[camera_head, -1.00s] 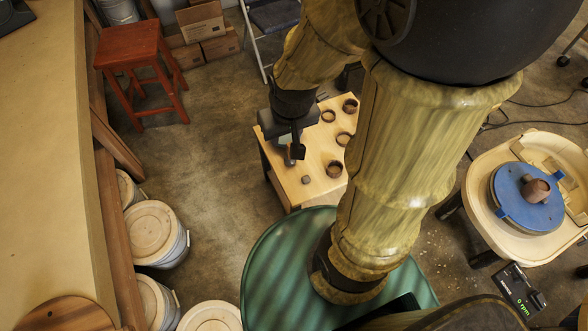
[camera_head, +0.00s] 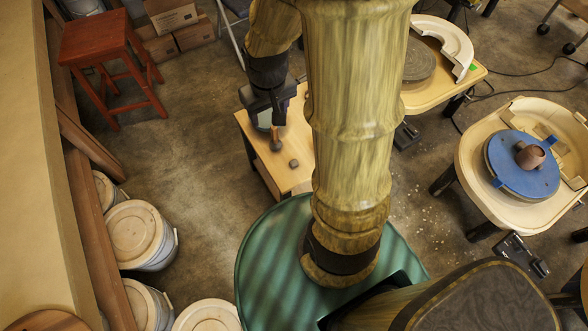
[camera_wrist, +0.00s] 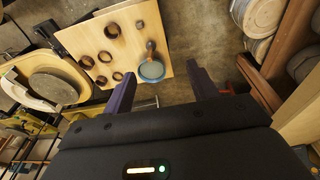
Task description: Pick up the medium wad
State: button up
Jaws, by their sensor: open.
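Two small grey-brown lumps lie on the small wooden table (camera_head: 252,137) in the head view. One lump (camera_head: 294,163) is nearer the table's front, and the other (camera_head: 277,146) is close below my gripper (camera_head: 270,122). I cannot tell which is the medium wad. In the wrist view my gripper (camera_wrist: 160,72) is open, with its two dark fingers apart and nothing held. A blue-rimmed round bowl (camera_wrist: 151,70) shows between and beyond the fingertips, with a dark lump (camera_wrist: 151,45) beside it. My arm hides much of the table in the head view.
Several brown rings (camera_wrist: 112,30) lie on the table in the wrist view. A red stool (camera_head: 98,42) and lidded buckets (camera_head: 137,234) stand at left. A blue potter's wheel (camera_head: 520,172) is at right. Bare floor lies between the table and the buckets.

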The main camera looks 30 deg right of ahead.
jog(key=g+b, duration=0.2)
jog(key=b, duration=1.4)
send_over(294, 162)
notch_tip(294, 162, down, 28)
jog(key=shift+w+a+r, duration=0.1)
jog(key=shift+a, duration=0.15)
notch_tip(294, 162, down, 12)
jog(key=b, duration=0.3)
jog(key=shift+r+b, duration=0.1)
jog(key=shift+b, duration=0.2)
jog(key=shift+f, duration=0.2)
jog(key=f, duration=0.1)
jog(key=f+b, duration=0.1)
jog(key=f, duration=0.3)
jog(key=shift+d+f+b, duration=0.15)
jog(key=shift+d+b, duration=0.1)
jog(key=shift+b, duration=0.1)
jog(key=shift+c, duration=0.2)
